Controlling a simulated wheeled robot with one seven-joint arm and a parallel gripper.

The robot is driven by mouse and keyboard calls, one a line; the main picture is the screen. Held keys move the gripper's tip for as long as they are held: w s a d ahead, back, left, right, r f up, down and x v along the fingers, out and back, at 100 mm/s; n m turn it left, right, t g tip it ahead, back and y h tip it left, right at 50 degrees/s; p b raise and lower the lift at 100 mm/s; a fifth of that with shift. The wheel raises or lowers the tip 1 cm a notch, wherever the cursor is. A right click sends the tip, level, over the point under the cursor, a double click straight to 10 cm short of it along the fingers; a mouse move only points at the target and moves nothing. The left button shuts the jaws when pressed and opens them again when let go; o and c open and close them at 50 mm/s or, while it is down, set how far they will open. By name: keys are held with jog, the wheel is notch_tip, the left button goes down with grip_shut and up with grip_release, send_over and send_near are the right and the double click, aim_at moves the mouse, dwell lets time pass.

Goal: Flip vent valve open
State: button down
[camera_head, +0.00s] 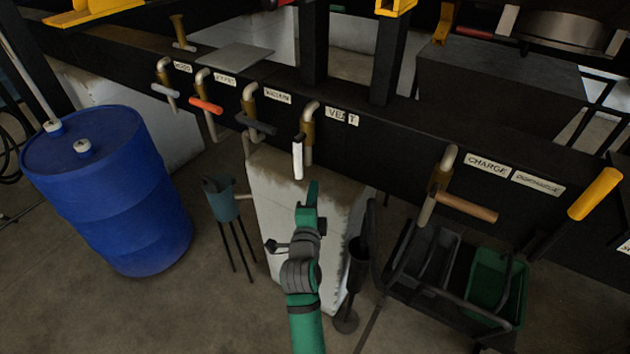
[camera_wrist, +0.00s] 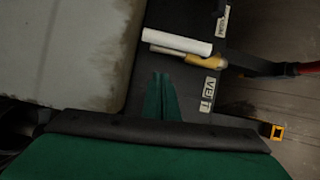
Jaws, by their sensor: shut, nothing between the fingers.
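The vent valve handle (camera_head: 298,158) is white and hangs down from a brass valve on a pale pipe, beside the VENT label (camera_head: 341,116) on the black beam. In the wrist view the white handle (camera_wrist: 180,40) lies just beyond my fingertips, with the brass valve body (camera_wrist: 205,61) and the VENT label (camera_wrist: 209,95) near it. My gripper (camera_head: 313,187) is green and shut, with nothing between the fingers. In the head view its tip is just below and right of the handle. In the wrist view the fingers (camera_wrist: 161,78) point toward the handle, with a small gap visible.
Grey, orange and dark handles (camera_head: 206,105) hang from valves to the left. An orange-brown handle (camera_head: 466,207) is at the CHARGE label. A blue drum (camera_head: 108,200) stands left. A pale block (camera_head: 270,195) sits behind my arm. Crates (camera_head: 495,285) lie lower right.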

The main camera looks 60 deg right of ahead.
jog(key=v, duration=0.4)
jog(key=shift+s, duration=0.3)
jog(key=shift+s+d, duration=0.1)
jog(key=a+f+n+t+y, duration=0.2)
jog(key=a+f+n+y, duration=0.15)
jog(key=a+n, duration=0.4)
jog(key=a+f+n+t+y, duration=0.25)
jog(key=a+f+n, duration=0.25)
jog(key=a, duration=0.5)
jog(key=a+f+n+t+y, duration=0.35)
jog(key=a+n, duration=0.25)
jog(key=a, duration=0.3)
jog(key=s+a+n+y, duration=0.3)
jog(key=s+a+n, duration=0.2)
jog(key=s+a, duration=0.3)
jog(key=s+a+n+y, duration=0.3)
jog(key=s+a+n, duration=0.3)
jog(key=a, duration=0.8)
jog(key=v, duration=0.3)
jog(key=shift+f, duration=0.15)
